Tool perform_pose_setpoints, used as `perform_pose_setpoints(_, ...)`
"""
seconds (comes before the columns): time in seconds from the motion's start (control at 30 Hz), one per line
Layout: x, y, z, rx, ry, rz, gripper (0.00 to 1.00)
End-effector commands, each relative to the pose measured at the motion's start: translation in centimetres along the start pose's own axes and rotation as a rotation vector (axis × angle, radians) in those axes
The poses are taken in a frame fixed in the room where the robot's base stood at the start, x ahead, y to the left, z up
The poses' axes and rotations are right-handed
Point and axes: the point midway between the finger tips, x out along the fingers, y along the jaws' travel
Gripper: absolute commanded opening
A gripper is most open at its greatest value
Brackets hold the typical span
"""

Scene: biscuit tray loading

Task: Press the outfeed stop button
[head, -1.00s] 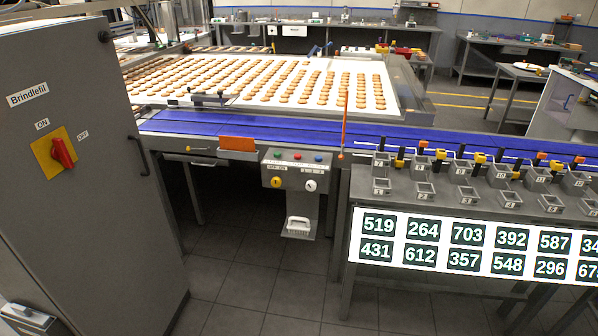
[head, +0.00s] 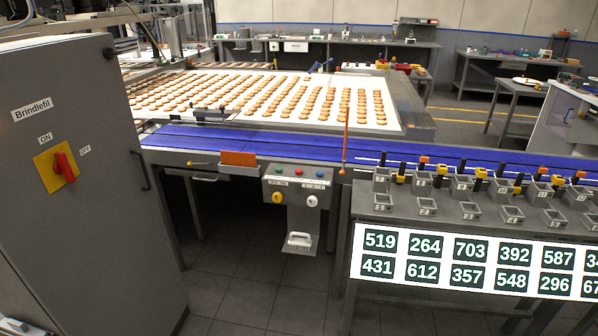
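A grey control box (head: 297,185) hangs under the front edge of the blue conveyor (head: 255,143) in the head view. Its top row has a green button (head: 278,171), a red button (head: 299,173) and a blue button (head: 320,174). Below them are a yellow knob (head: 277,198) and a white knob (head: 312,201). The labels on the box are too small to read, so I cannot tell which button is the outfeed stop. My gripper is not in view, and nothing covers the box.
A grey cabinet (head: 105,230) with a red rotary switch (head: 65,166) stands close on the left. A rack of small bins (head: 425,208) above a number board (head: 470,262) stands at right. Biscuits lie on a white belt (head: 395,110) behind. The floor (head: 240,300) below the box is clear.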

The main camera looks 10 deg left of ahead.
Motion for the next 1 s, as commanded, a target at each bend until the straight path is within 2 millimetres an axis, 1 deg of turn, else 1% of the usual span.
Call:
perform_pose_setpoints(0.03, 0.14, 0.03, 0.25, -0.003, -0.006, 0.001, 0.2)
perform_pose_setpoints(0.2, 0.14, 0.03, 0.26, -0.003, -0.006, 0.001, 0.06)
perform_pose_setpoints(0.3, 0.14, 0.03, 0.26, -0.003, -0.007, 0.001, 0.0)
perform_pose_setpoints(1.0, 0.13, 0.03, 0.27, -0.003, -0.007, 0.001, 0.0)
